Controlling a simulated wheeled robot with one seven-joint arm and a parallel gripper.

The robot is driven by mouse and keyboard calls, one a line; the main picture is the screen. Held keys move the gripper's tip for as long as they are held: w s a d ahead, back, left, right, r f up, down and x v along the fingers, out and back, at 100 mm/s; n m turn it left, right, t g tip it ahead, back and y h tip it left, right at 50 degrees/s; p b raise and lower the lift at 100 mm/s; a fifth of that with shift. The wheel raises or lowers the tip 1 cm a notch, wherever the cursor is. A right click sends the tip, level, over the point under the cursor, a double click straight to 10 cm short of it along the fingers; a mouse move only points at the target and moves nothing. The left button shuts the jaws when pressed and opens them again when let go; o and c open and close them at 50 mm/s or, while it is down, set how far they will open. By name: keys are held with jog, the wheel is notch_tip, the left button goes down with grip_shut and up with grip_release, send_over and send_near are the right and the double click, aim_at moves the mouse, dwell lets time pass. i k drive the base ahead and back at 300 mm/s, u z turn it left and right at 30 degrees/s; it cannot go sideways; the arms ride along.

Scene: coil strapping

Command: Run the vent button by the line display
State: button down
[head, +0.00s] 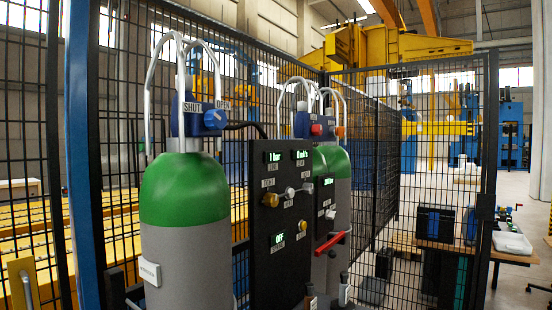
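A black control panel (262,215) stands between two gas cylinders. Its upper left green display (272,157) reads "1 bar", and the small label beneath it is too blurred to read surely. A second display (300,154) beside it appears to read "0 ml/s". A lower display (277,239) reads "OFF". A brass knob (270,200) and a silver knob (290,192) sit below the upper displays, with a small brass knob (302,225) lower down. I cannot tell which control is the vent button. My gripper is not in view.
A green-topped grey cylinder (185,215) with a blue valve marked SHUT and OPEN stands close at left. Another cylinder (338,180) stands behind the panel. A red lever (330,243) juts out at right. Black mesh fencing (440,170) encloses the back; a bench (460,247) stands right.

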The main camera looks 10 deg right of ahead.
aim_at(291, 191)
jog(key=z, duration=0.6)
jog(key=k, duration=1.35)
jog(key=z, duration=0.05)
jog(key=i, duration=0.5)
jog(key=u, duration=1.1)
jog(key=i, duration=1.15)
jog(key=z, duration=0.2)
